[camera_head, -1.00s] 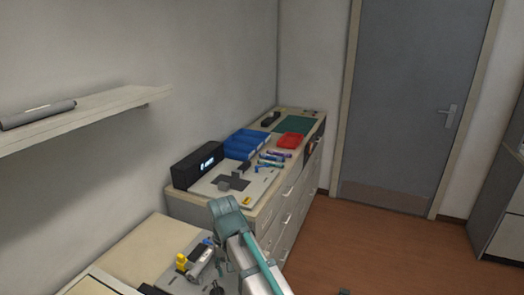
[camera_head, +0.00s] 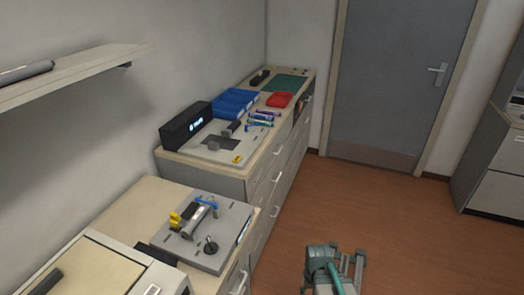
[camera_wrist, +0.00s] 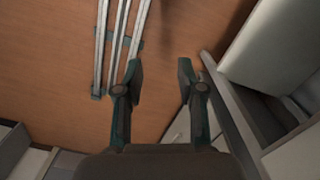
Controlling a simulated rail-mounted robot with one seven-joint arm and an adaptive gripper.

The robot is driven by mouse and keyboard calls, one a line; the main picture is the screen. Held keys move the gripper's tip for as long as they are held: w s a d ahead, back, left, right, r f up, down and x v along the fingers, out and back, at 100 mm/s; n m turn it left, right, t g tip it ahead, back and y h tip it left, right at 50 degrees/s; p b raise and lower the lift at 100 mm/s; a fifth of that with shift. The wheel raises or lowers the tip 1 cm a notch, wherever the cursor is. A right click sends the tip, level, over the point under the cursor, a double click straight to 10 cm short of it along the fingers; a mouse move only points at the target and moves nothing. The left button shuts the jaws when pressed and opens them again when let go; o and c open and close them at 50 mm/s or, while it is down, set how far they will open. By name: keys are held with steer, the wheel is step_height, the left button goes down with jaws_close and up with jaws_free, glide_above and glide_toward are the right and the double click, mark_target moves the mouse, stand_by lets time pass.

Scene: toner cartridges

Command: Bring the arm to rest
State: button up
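My arm shows in the head view (camera_head: 326,268) at the bottom, low over the brown floor and to the right of the cabinets. My gripper (camera_wrist: 160,82) shows in the wrist view with its two dark fingers spread apart. Nothing is between the fingertips, and the wooden floor is visible behind them. The fingertips touch nothing that I can see.
A grey fixture plate (camera_head: 207,262) with yellow and blue parts sits on the near cabinet. A black box (camera_head: 187,128), blue bins (camera_head: 236,101) and a red tray (camera_head: 279,99) stand on the far cabinet. A grey door (camera_head: 398,75) is behind. The floor (camera_head: 400,230) at right is open.

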steer(key=s+f+g, duration=0.3)
steer(key=s+f, duration=0.5)
steer(key=s, duration=0.5)
steer(key=s+f+g, duration=0.3)
steer(key=s+f, duration=0.4)
steer(key=s, duration=0.6)
steer(key=shift+s+f+b, duration=0.15)
steer(key=shift+f+b, duration=0.25)
steer(key=shift+b, duration=0.05)
